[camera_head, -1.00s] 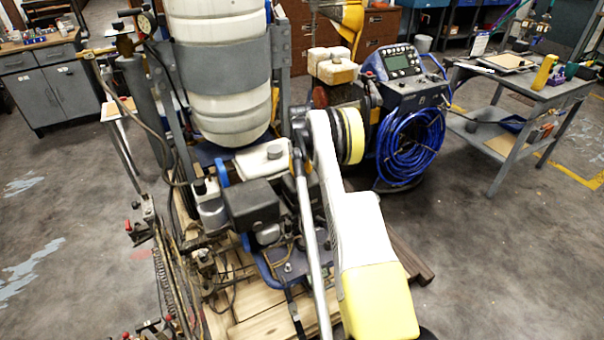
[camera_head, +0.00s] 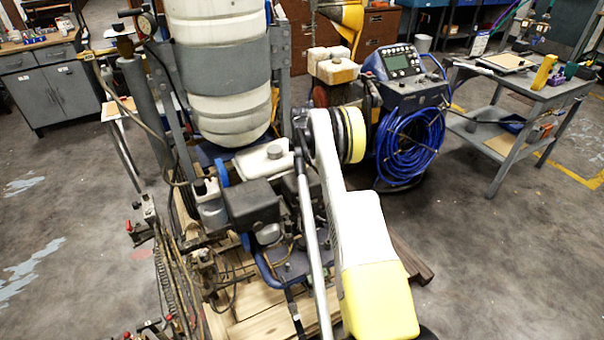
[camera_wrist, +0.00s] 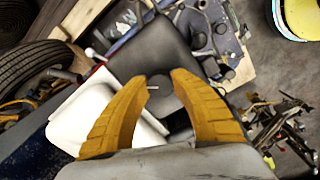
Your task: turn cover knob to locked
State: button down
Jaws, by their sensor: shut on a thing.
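The dark cover (camera_wrist: 148,52) fills the middle of the wrist view. It also shows in the head view as a dark boxy housing (camera_head: 250,203) on the engine. A dark round knob (camera_wrist: 160,94) with a small pale mark sits between my gripper's (camera_wrist: 164,80) two yellow fingers. The fingers are closed on the knob from both sides, and their pads hide its edges. In the head view my arm covers the area, and neither the gripper nor the knob can be made out.
A white tank (camera_head: 264,160) stands beside the cover on the engine. A large white ribbed drum (camera_head: 222,112) rises behind it. A blue hose coil (camera_head: 410,142) hangs on a unit at right. Hoses and levers crowd the left. Open floor lies at right.

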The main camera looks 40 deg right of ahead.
jog(key=n, duration=0.7)
dwell(0.5)
jog(key=c, duration=1)
grip_release()
jog(key=r, duration=1.2)
jog(key=shift+s, duration=0.2)
